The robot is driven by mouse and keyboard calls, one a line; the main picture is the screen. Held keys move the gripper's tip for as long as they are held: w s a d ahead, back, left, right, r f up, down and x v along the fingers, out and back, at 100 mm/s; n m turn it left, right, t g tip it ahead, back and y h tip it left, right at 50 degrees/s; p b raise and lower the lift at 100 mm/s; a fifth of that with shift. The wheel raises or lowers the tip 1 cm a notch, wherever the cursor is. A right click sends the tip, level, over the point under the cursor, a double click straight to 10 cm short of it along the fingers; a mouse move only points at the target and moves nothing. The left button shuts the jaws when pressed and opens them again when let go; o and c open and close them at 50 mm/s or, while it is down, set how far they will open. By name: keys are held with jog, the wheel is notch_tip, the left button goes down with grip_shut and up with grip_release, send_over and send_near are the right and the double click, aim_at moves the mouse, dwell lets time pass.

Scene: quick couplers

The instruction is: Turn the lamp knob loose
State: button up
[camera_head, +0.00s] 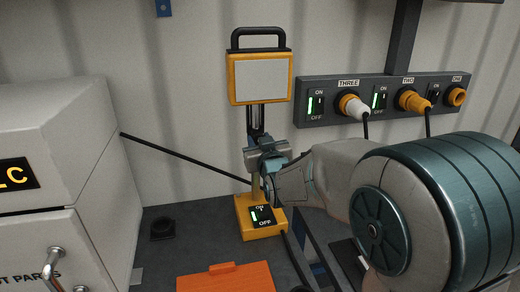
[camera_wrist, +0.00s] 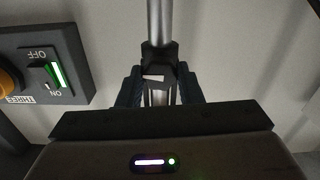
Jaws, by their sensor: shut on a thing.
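The work lamp (camera_head: 260,78) has a yellow-framed pale panel with a black handle, held upright on a mast above a yellow base (camera_head: 243,221). My gripper (camera_head: 262,155) is at the mast, below the lamp head, and is shut on the lamp knob there. The knob is hidden by my gripper in the head view. In the wrist view, a dark collar (camera_wrist: 158,58) sits on the silver mast (camera_wrist: 159,22), with my gripper's fingers (camera_wrist: 160,90) on both sides just below it. I cannot make out the knob's turn.
A grey socket panel (camera_head: 384,117) on the right wall carries a white plug (camera_head: 354,106) at THREE and an orange plug (camera_head: 413,101) at TWO. A grey cabinet (camera_head: 55,140) fills the left.

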jog(key=shift+f+n+b, duration=0.1)
jog(key=shift+n+b, duration=2.85)
jog(key=shift+n, duration=1.35)
jog(key=o, duration=1)
jog(key=shift+c, duration=0.2)
jog(key=shift+s, duration=0.1)
jog(key=v, duration=1.3)
jog(key=shift+s+b, duration=0.3)
jog(key=shift+s, duration=0.05)
